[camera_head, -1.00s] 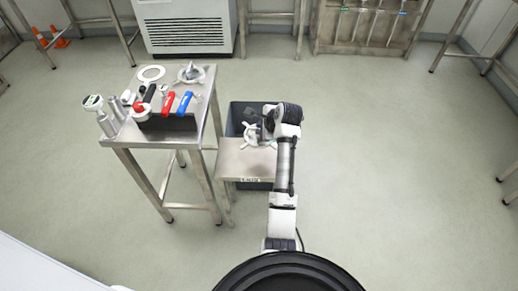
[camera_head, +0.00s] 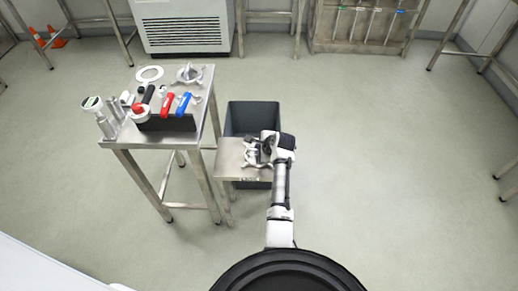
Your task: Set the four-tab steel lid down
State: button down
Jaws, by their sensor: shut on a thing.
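The four-tab steel lid (camera_head: 252,161) is at my gripper (camera_head: 262,151), over the right part of the small low steel table (camera_head: 227,161). My gripper is shut on the lid. My arm and gripper cover the lid's right side. I cannot tell whether the lid touches the table top or is just above it.
A dark grey bin (camera_head: 250,115) stands behind the low table. The taller steel table (camera_head: 130,130) at left holds red (camera_head: 167,104) and blue (camera_head: 184,102) handled tools, a white ring (camera_head: 149,74) and another steel part (camera_head: 189,75). The floor at right is clear.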

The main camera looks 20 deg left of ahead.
jog(key=c, duration=1.4)
grip_release()
jog(key=shift+c, duration=0.2)
jog(key=v, duration=1.2)
jog(key=shift+b, duration=0.3)
